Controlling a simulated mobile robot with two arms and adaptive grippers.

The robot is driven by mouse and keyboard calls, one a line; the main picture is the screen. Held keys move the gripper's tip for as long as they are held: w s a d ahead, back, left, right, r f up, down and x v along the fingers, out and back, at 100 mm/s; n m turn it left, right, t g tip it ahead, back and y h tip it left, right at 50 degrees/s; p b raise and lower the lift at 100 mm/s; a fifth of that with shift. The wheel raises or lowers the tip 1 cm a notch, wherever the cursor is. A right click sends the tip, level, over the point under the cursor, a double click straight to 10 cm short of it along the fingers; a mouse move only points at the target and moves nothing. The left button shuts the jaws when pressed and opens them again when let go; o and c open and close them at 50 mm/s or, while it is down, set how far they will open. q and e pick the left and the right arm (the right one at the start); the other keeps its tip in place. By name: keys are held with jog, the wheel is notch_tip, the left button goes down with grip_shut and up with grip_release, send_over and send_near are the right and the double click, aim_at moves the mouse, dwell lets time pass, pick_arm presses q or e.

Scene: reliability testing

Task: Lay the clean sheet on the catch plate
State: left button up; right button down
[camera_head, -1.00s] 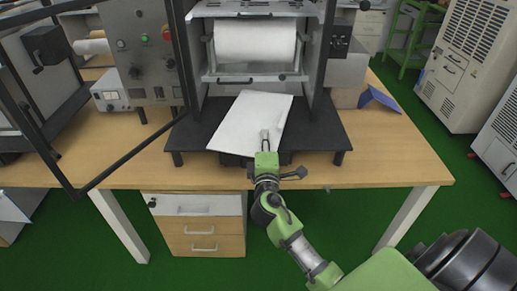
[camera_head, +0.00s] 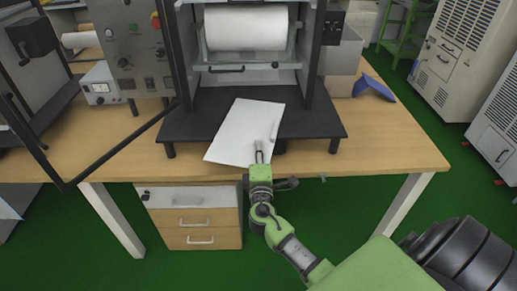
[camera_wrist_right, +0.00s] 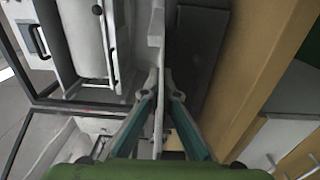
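A white sheet (camera_head: 247,130) shows in the head view over the front of a dark, flat plate (camera_head: 313,118), probably the catch plate. The sheet's near end extends past the plate's front edge; I cannot tell whether it touches the plate. My right gripper (camera_head: 259,150) is at the sheet's near right corner. In the wrist view the right gripper (camera_wrist_right: 159,92) has its fingers closed on the sheet (camera_wrist_right: 156,55), which shows edge-on as a thin white strip. My left gripper is not in view.
A white roll (camera_head: 245,28) hangs in the frame above the plate. An open dark-framed door (camera_head: 120,150) juts out at the left. A blue folded object (camera_head: 374,86) lies on the wooden table (camera_head: 390,145) at the right, where the front is clear.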

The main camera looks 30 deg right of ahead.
jog(key=c, duration=2.3)
grip_release()
jog(key=shift+f, duration=0.1)
jog(key=shift+r+p, duration=0.3)
jog(key=shift+p, duration=0.1)
jog(key=shift+b+v, duration=1.2)
jog(key=shift+v, duration=4.85)
